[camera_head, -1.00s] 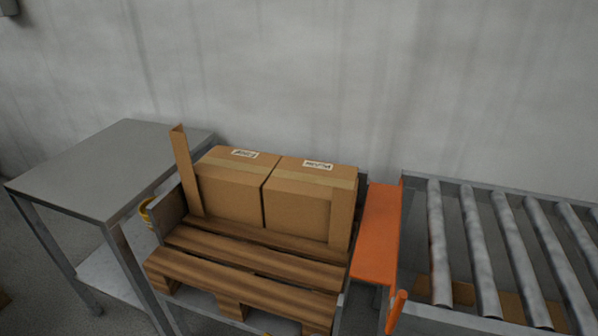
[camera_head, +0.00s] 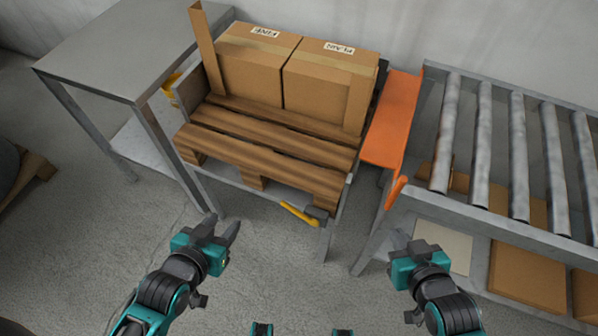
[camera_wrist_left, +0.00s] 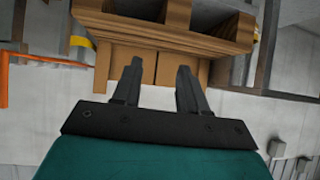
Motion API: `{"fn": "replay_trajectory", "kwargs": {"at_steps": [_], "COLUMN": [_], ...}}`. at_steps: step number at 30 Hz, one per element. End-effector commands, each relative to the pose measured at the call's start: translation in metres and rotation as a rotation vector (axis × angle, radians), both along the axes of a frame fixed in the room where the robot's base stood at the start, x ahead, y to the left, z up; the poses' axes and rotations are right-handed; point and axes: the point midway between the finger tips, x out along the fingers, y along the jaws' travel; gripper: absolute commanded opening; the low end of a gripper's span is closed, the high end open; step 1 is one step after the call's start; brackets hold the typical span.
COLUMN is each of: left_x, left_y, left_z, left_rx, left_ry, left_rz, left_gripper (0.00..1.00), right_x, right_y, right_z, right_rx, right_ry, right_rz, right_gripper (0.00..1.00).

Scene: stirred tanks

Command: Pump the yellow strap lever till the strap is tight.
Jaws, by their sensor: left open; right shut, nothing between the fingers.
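The yellow strap lever (camera_head: 298,213) sits at the front edge of the pallet stand, with a dark part at its right end. It looks low and close to flat. The strap itself is not clearly visible. My left gripper (camera_head: 222,229) is open and empty, in front of the stand and left of the lever. In the left wrist view its two fingers (camera_wrist_left: 157,80) are apart, with boxes and pallet wood beyond them. My right gripper (camera_head: 412,243) is right of the lever, before the conveyor, shut and empty. Neither gripper touches the lever.
Two cardboard boxes (camera_head: 328,85) stand on the wooden pallet (camera_head: 260,155) with upright corner boards. A grey table (camera_head: 125,50) is at left. An orange plate (camera_head: 393,118) and roller conveyor (camera_head: 517,135) are at right. The floor before the stand is clear.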

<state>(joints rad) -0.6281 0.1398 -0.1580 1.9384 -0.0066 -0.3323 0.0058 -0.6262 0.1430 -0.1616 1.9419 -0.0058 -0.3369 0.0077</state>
Motion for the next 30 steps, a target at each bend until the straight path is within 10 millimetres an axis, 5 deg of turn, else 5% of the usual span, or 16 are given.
{"fn": "replay_trajectory", "kwargs": {"at_steps": [9,23,30], "left_x": [-0.001,-0.0003,0.0018], "left_y": [-0.0024,-0.0024,-0.0022], "left_z": [-0.0006,0.0002,0.0017], "left_rx": [-0.002,0.0,-0.001], "left_ry": [0.005,0.002,-0.003], "left_rz": [-0.005,-0.007,-0.007], "left_gripper": [0.43,0.0,0.0], "right_x": [0.0003,0.0006,0.0007], "right_y": [0.0004,0.0002,0.0004], "right_z": [0.0001,0.0004,0.0003], "right_rx": [-0.001,-0.002,-0.002], "right_ry": [-0.001,-0.002,-0.002], "right_rz": [0.001,0.002,0.002], "right_gripper": [0.0,0.0,0.0]}}
